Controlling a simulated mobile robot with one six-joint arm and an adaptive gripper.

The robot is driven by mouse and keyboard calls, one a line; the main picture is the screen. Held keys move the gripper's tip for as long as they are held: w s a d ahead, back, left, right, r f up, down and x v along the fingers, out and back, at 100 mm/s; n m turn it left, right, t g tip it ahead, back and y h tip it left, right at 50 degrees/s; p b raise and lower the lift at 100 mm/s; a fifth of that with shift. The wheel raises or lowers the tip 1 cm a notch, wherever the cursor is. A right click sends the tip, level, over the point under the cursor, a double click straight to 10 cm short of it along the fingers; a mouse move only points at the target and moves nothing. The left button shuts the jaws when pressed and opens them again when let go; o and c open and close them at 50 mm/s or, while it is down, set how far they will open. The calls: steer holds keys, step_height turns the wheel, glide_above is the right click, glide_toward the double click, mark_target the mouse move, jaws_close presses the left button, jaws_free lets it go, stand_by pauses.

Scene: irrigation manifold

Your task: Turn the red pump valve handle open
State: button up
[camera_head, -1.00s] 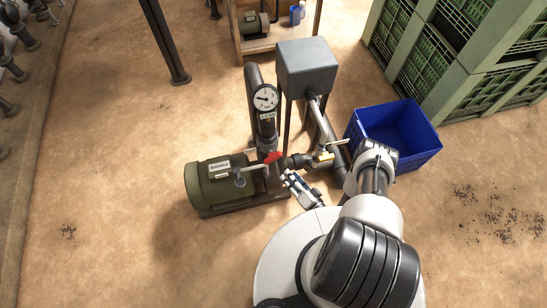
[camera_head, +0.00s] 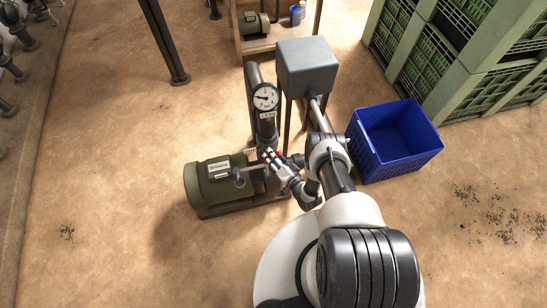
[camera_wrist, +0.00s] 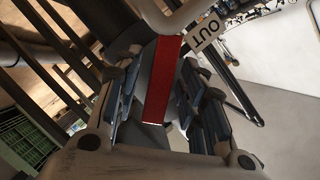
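The red pump valve handle (camera_wrist: 164,80) runs lengthwise between my fingers in the wrist view. In the head view only a small bit of red (camera_head: 280,153) shows beside my gripper (camera_head: 270,156), which is over the pipework at the pump's right end. In the wrist view my gripper (camera_wrist: 162,110) has its fingers apart, one on each side of the handle. A narrow gap seems to show on both sides, and I see no firm contact. The green pump (camera_head: 208,182) lies left of my gripper.
An "OUT" tag (camera_wrist: 205,35) is close to the handle. A blue crate (camera_head: 395,140) is on the floor at right. Open floor lies left of the pump.

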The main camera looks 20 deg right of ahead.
steer(key=shift+c, duration=0.4)
jaws_close()
steer(key=shift+a+n, duration=0.1)
steer(key=shift+n, duration=0.2)
steer(key=n+h+p, duration=0.2)
steer(key=n, duration=0.1)
steer(key=shift+a+r+g, duration=0.1)
steer(key=shift+g, duration=0.2)
steer(key=n+h, duration=0.2)
steer(key=n, duration=0.1)
steer(key=shift+n, duration=0.3)
steer(key=shift+h, duration=0.3)
stand_by(0.3)
steer(key=shift+o, duration=0.4)
jaws_free()
